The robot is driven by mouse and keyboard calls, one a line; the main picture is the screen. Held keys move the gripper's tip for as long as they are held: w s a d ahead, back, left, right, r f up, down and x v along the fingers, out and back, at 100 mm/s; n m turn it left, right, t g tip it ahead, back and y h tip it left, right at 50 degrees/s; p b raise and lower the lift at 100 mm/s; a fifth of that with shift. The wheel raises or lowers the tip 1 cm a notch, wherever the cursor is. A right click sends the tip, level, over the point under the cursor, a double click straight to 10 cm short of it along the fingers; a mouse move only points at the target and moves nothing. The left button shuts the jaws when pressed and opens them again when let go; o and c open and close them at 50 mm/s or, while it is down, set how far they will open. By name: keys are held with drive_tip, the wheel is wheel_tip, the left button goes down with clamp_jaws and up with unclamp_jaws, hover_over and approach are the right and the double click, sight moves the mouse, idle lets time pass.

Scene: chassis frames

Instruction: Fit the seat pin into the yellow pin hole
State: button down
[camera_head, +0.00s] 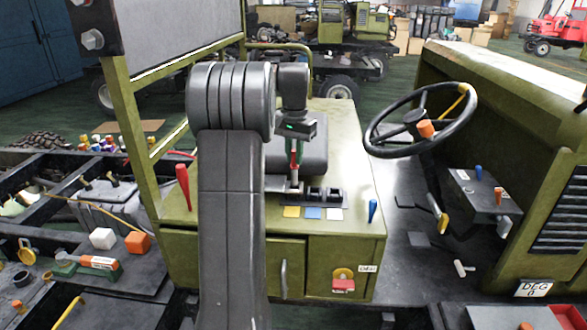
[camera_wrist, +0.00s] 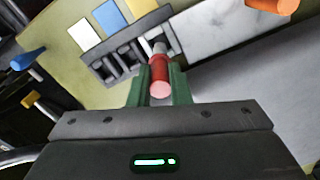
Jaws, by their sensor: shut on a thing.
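My gripper (camera_head: 295,153) is shut on the seat pin, a red-handled pin with a grey metal tip; the pin shows in the wrist view (camera_wrist: 160,76) between my green fingers. The pin is about upright in the head view, tip down. Its tip is at the left end of the dark pin-hole block (camera_head: 324,195), by the yellow label (camera_head: 291,211). The yellow pin hole is mostly hidden behind the pin; I cannot tell whether the tip is inside it. The other two holes, by the blue label (camera_head: 312,213) and white label (camera_head: 335,214), look empty.
The block sits on a green cabinet, in front of the dark seat (camera_head: 310,158). A red lever (camera_head: 183,184) stands at the left and a blue lever (camera_head: 372,209) at the right. A steering wheel (camera_head: 378,140) is farther right.

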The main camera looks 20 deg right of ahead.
hover_over(294, 183)
drive_tip(key=shift+w+d+f, duration=0.1)
drive_tip(key=shift+w+f, duration=0.1)
drive_tip(key=shift+f, duration=0.85)
drive_tip(key=shift+w+d+f, duration=0.1)
drive_tip(key=shift+w+f, duration=0.1)
drive_tip(key=shift+f, duration=0.8)
drive_tip(key=c, duration=1.3)
unclamp_jaws()
drive_tip(key=shift+f, duration=0.15)
drive_tip(key=shift+c, duration=0.2)
wheel_tip(294, 183, up, 12)
drive_tip(key=shift+r, duration=0.2)
